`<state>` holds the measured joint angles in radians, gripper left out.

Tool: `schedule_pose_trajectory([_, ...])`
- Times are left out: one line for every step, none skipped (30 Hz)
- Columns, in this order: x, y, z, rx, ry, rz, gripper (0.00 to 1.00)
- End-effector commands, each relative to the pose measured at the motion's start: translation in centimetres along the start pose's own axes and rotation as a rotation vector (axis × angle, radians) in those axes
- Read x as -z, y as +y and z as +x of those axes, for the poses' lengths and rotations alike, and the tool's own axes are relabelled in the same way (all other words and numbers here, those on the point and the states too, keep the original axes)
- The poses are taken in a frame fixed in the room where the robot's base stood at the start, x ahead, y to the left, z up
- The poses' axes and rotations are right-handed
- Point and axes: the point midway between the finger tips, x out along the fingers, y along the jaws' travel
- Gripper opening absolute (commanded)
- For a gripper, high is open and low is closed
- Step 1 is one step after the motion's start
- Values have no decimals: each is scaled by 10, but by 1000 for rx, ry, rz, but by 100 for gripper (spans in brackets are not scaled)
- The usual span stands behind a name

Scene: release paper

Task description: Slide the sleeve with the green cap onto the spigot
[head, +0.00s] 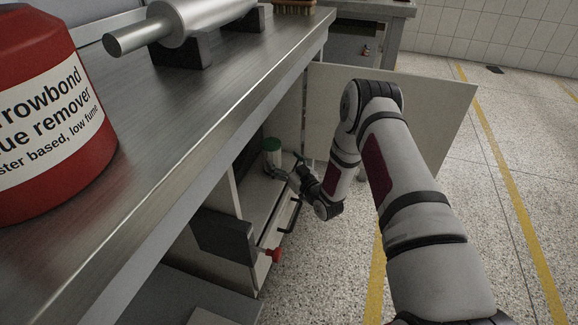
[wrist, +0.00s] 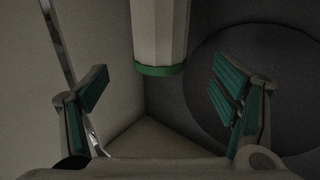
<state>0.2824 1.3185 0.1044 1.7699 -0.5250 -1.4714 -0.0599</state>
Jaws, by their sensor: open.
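The pale sleeve with the green cap (head: 272,152) stands upright inside the open compartment under the bench in the head view. In the wrist view, the pale sleeve (wrist: 158,30) with a green end ring hangs in from the top edge, centred between the fingers. My gripper (wrist: 161,72) is open, with green-padded fingers on either side of the sleeve and a gap on both sides. In the head view my gripper (head: 284,172) reaches in beside the sleeve; its fingertips are too small to make out. I cannot pick out the spigot in either view.
The steel bench top (head: 190,120) overhangs the compartment; a red glue-remover container (head: 45,110) and a metal roller (head: 190,22) stand on it. An open pale door (head: 435,115) is behind my arm. A black handle (head: 290,215) and red knob (head: 273,255) sit below. Floor at right is clear.

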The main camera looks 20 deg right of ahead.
Motion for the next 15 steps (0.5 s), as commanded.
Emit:
schedule_pose_trajectory([0,1,-9,-1,-1,1,81])
schedule_pose_trajectory([0,1,-13,-1,-1,0,81])
schedule_pose_trajectory([0,0,-19,0,-1,0,81])
schedule_pose_trajectory([0,0,-22,0,0,0,81])
schedule_pose_trajectory([0,0,-25,0,0,0,81])
schedule_pose_trajectory([0,0,-28,0,0,0,81])
schedule_pose_trajectory([1,0,-30,0,1,0,81])
schedule_pose_trajectory([1,0,-32,0,2,0,81])
schedule_pose_trajectory([1,0,-33,0,2,0,81])
schedule_pose_trajectory([1,0,-34,0,2,0,81])
schedule_pose_trajectory([1,0,-35,0,2,0,81])
schedule_pose_trajectory([1,0,-35,0,2,0,81])
schedule_pose_trajectory([1,0,-35,0,2,0,81])
schedule_pose_trajectory([1,0,-35,0,2,0,81])
schedule_pose_trajectory([1,0,-35,0,2,0,81])
